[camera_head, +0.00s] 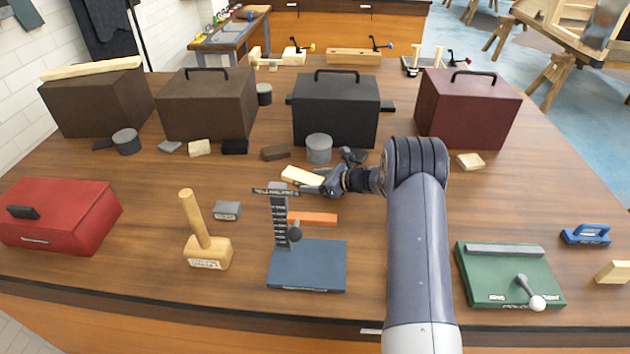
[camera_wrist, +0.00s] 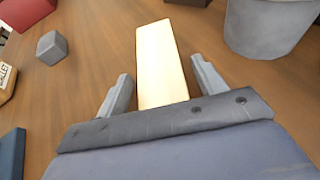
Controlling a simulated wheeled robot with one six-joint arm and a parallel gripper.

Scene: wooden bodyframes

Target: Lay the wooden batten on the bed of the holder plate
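The wooden batten (camera_head: 302,177) is a pale block lying on the table, in front of a grey cylinder. In the wrist view the batten (camera_wrist: 160,55) points away from me between the two fingers. My gripper (camera_head: 326,183) is at its right end in the head view. In the wrist view the fingers (camera_wrist: 161,72) are spread, with a gap on each side of the batten. Whether the fingers are down at its height I cannot tell. The green plate (camera_head: 491,281) with a grey bar and a ball-ended lever, at the front right, appears to be the holder plate. Its bed looks empty.
A blue stand (camera_head: 308,268) with an upright post is in front of my gripper, near an orange bar (camera_head: 313,219). A mallet (camera_head: 205,241) stands to its left. The grey cylinder (camera_head: 319,149) and a black box (camera_head: 335,112) are behind. A blue-handled tool (camera_head: 586,235) is far right.

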